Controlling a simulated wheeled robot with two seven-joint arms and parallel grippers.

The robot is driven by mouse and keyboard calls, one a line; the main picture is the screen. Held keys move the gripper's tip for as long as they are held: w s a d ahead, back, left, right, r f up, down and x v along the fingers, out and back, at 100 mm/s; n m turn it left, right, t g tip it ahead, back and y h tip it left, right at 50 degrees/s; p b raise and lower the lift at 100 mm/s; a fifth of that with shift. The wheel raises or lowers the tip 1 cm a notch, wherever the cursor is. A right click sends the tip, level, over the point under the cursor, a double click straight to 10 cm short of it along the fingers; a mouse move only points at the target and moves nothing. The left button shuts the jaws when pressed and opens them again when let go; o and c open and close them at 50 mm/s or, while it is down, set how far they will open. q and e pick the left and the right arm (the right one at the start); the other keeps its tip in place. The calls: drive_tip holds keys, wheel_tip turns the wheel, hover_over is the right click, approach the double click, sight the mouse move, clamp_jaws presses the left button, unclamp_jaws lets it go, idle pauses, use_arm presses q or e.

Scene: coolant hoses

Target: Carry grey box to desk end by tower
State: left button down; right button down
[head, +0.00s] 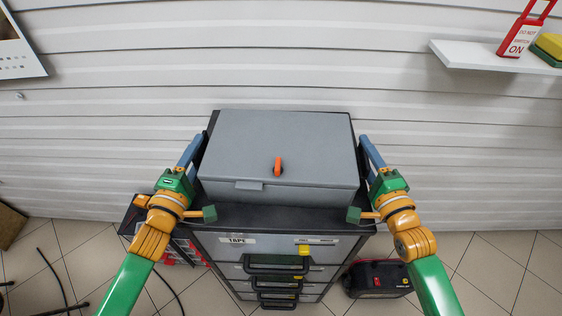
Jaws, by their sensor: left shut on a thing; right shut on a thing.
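My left gripper (192,152) is shut on the left side of the box. My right gripper (371,152) is shut on its right side. The exact grip points are hidden by the fingers and box edges. No desk or tower can be made out.
The cabinet's drawers with black handles (276,264) face me. A white shelf (480,56) with a red tag holder (520,35) is at the upper right. A black and red case (378,279) stands on the floor at the right. Dark hoses (62,275) lie at the lower left.

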idle(0.8)
